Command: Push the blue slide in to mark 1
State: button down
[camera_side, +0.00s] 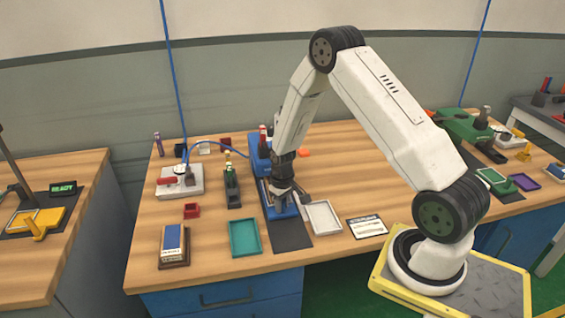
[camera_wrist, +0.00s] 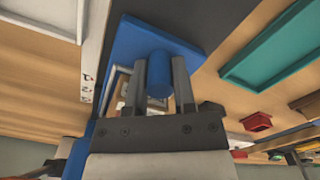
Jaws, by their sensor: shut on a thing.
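The blue slide (camera_wrist: 185,45) is a flat blue plate with a round blue knob (camera_wrist: 158,75) on it. My gripper (camera_wrist: 159,80) is shut on this knob, one grey finger on each side. A pale strip with small dark numerals (camera_wrist: 87,88) runs along the left of the slide in the wrist view; the digits are too small to match surely with the slide's edge. In the side view my gripper (camera_side: 281,188) points down over the slide (camera_side: 284,211), which belongs to the blue press-like device (camera_side: 258,152) on a dark mat (camera_side: 290,236). My wrist partly hides the slide there.
A white tray (camera_side: 322,217) lies close on the right of the slide, with a printed card (camera_side: 367,227) beyond. A power box (camera_side: 180,181) stands farther left.

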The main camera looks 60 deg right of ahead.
jog(key=c, duration=0.7)
grip_release()
jog(key=shift+c, duration=0.2)
jog(key=shift+r, duration=0.1)
jog(key=shift+r, duration=3.8)
jog(key=shift+a+r, duration=0.35)
jog(key=shift+a, duration=0.05)
jog(key=s+a+r+n+t, duration=0.1)
jog(key=s+a+r, duration=0.4)
jog(key=s+a, duration=0.1)
jog(key=s+a+r+n+t, duration=0.1)
jog(key=s+a+r, duration=0.3)
jog(key=a, duration=0.4)
jog(key=shift+s+a+r+t, duration=0.3)
jog(key=shift+s+a+r, duration=0.1)
jog(key=shift+s, duration=0.5)
